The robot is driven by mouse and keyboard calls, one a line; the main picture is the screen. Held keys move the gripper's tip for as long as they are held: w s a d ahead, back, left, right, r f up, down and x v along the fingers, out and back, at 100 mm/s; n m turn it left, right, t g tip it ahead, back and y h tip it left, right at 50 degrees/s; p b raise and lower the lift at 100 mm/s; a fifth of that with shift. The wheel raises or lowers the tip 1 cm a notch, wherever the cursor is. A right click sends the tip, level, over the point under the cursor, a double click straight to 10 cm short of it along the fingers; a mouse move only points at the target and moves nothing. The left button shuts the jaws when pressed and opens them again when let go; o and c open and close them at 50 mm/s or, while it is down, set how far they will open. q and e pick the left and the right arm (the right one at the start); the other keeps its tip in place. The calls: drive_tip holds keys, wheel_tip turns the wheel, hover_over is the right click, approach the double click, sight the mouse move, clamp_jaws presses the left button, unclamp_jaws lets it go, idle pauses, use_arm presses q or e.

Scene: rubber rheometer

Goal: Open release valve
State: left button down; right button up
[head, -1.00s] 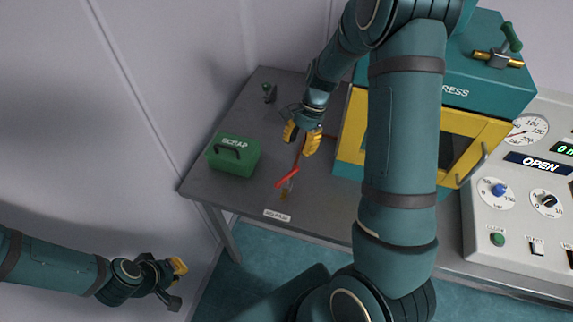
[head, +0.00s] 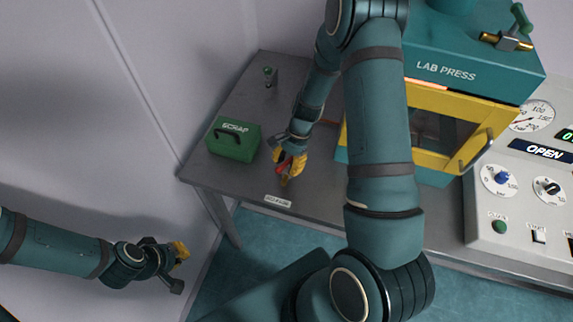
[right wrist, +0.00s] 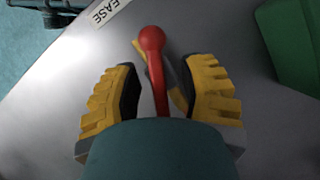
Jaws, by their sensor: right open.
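The release valve has a red lever with a round knob (right wrist: 152,42), seen between my right fingers in the right wrist view. In the head view a bit of its red lever (head: 282,168) shows beside my right gripper, and the rest is hidden. A brass-coloured part of the valve (right wrist: 140,52) shows just behind the knob. My right gripper (head: 290,165) is open around the lever, with a gap between the lever and each finger pad (right wrist: 128,90). A label (head: 278,200) lies on the table edge by the valve. My left gripper (head: 180,268) hangs away from the table at lower left, its jaws unclear.
A green scrap box (head: 233,140) stands left of my right gripper. The lab press (head: 470,70) with its yellow door frame stands to the right, and the control panel (head: 500,210) is further right. Bare grey tabletop (head: 225,172) lies in front of the box.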

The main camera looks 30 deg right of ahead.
drive_tip(key=shift+a+f, duration=0.15)
drive_tip(key=shift+f, duration=0.1)
clamp_jaws()
